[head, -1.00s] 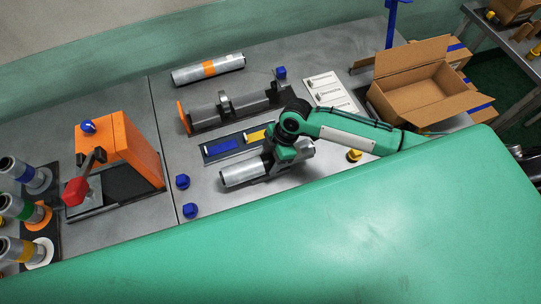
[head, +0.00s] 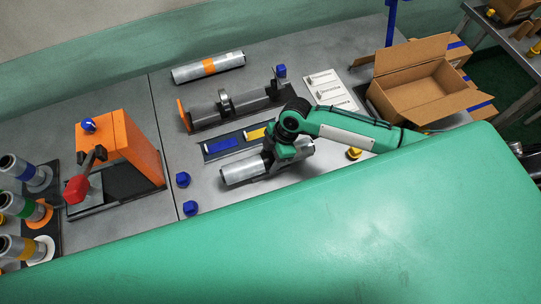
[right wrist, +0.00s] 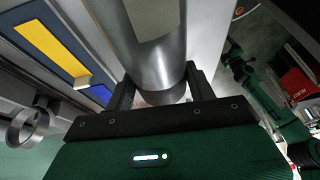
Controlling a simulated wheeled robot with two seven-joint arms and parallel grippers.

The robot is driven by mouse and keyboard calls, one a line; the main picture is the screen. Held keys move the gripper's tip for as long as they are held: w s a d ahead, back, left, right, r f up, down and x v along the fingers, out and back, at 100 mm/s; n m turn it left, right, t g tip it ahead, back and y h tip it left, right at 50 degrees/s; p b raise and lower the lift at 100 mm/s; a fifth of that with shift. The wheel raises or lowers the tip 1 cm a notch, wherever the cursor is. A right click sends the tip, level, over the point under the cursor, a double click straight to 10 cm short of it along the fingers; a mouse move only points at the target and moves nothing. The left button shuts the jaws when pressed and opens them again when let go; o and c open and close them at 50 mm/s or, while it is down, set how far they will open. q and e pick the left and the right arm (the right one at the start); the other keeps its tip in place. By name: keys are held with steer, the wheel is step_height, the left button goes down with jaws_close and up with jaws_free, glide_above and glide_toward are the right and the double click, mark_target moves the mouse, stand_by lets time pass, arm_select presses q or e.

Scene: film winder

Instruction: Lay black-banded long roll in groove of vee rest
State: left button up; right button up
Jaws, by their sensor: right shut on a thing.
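A long silver roll (head: 245,172) is held by my right gripper (head: 284,158) around its middle, low over the near part of the bench. Whether it touches the bench I cannot tell. In the right wrist view the roll (right wrist: 158,55) lies between the two fingers. No black band shows; the gripper covers the roll's middle. The long grey rest (head: 205,116), which looks like the vee rest, has an orange end plate and an upright ring. It stands behind the roll. Its groove looks empty. My left gripper is not in view.
Another silver roll (head: 208,68) with an orange band lies at the back. A tray (head: 208,151) with blue and yellow pieces sits between roll and rest. Two blue knobs (head: 183,179) are left of the held roll. An orange machine (head: 128,143) and an open carton (head: 425,85) flank the area.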

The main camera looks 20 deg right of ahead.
steer(key=shift+f, duration=0.5)
steer(key=o, duration=1.4)
steer(key=shift+b, duration=0.3)
steer(key=b+v, duration=0.3)
steer(key=v, duration=0.9)
steer(key=shift+w+r, duration=0.1)
steer(key=shift+r, duration=0.1)
steer(key=shift+b+v, duration=0.3)
steer(key=shift+v, duration=0.45)
steer(key=shift+f, duration=0.1)
